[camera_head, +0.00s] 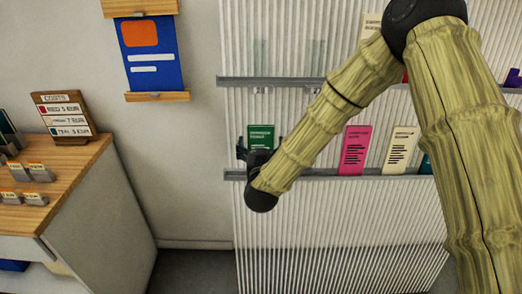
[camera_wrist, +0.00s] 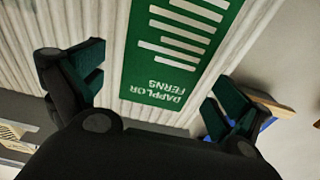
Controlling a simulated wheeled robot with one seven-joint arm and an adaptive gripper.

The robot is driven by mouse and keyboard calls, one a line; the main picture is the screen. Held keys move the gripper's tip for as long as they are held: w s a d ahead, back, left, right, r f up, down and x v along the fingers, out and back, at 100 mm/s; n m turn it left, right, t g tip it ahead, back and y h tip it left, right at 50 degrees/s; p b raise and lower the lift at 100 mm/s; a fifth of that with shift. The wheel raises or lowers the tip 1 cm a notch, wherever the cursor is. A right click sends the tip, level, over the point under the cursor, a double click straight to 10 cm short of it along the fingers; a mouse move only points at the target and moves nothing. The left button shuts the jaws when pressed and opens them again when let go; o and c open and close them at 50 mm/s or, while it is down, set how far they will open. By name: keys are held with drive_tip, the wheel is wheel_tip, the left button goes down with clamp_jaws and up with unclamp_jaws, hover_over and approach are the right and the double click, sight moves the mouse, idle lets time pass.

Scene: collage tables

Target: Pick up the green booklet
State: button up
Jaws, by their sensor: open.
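The green booklet (camera_head: 261,137) stands on the lower ledge of the ribbed wall panel in the head view, at the ledge's left end. Its lower part is hidden behind my wrist. In the wrist view the green booklet (camera_wrist: 178,50) appears upside down, with white text lines, between my fingers. My gripper (camera_wrist: 150,85) is open, with one finger on each side of the booklet and a gap to both edges. In the head view my gripper (camera_head: 257,153) is right in front of the booklet, mostly hidden by my wrist. I cannot tell any contact.
A pink booklet (camera_head: 354,150), a cream booklet (camera_head: 400,150) and a partly hidden teal one (camera_head: 426,163) stand farther right on the lower ledge (camera_head: 315,172). An upper ledge (camera_head: 270,82) runs above. A wooden counter (camera_head: 60,175) with a sign and cards is at left.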

drive_tip(key=shift+w, duration=1.1)
drive_tip(key=c, duration=1.5)
drive_tip(key=shift+o, duration=0.2)
drive_tip(key=shift+r, duration=0.15)
